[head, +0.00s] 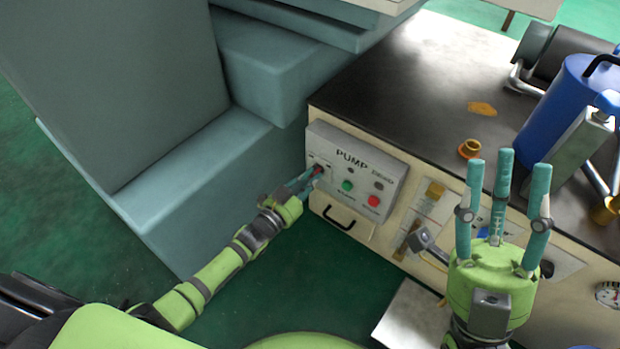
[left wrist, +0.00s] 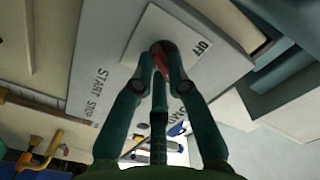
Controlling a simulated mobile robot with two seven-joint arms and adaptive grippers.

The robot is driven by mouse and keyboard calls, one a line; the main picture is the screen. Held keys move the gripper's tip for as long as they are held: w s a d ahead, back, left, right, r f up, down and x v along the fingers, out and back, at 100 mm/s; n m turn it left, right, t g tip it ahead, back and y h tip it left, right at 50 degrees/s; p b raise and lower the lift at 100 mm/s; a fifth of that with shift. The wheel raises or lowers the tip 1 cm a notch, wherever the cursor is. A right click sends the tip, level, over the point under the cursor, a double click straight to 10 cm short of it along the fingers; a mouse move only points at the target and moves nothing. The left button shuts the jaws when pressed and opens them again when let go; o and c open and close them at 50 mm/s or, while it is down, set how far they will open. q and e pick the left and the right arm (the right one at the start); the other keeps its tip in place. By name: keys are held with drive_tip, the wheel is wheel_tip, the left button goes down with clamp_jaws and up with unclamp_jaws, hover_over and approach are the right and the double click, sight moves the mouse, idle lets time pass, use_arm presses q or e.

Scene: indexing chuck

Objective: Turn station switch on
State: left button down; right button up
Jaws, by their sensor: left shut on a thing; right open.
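The station switch is a red knob (left wrist: 163,58) on a pale plate marked OFF (left wrist: 200,47), seen in the left wrist view. In the head view the knob (head: 319,169) sits at the left of the grey PUMP panel (head: 362,140), mostly hidden by my fingers. My left gripper (head: 312,178) is at the panel with its fingers closed around the knob; it also shows in the left wrist view (left wrist: 160,62). My right gripper (head: 502,195) is open and empty, fingers pointing up, in front of the bench at the right.
The panel also has a green button (head: 347,185) and a red button (head: 373,201), close to the left gripper. A black handle (head: 339,218) is below. A blue cylinder (head: 560,110) stands on the dark bench top (head: 400,90). Large grey-blue machine blocks (head: 200,180) stand left.

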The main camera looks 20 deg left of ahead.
idle(0.3)
use_arm(q)
drive_tip(key=c, duration=1.2)
unclamp_jaws()
drive_tip(key=shift+s, duration=0.1)
drive_tip(key=v, duration=1.2)
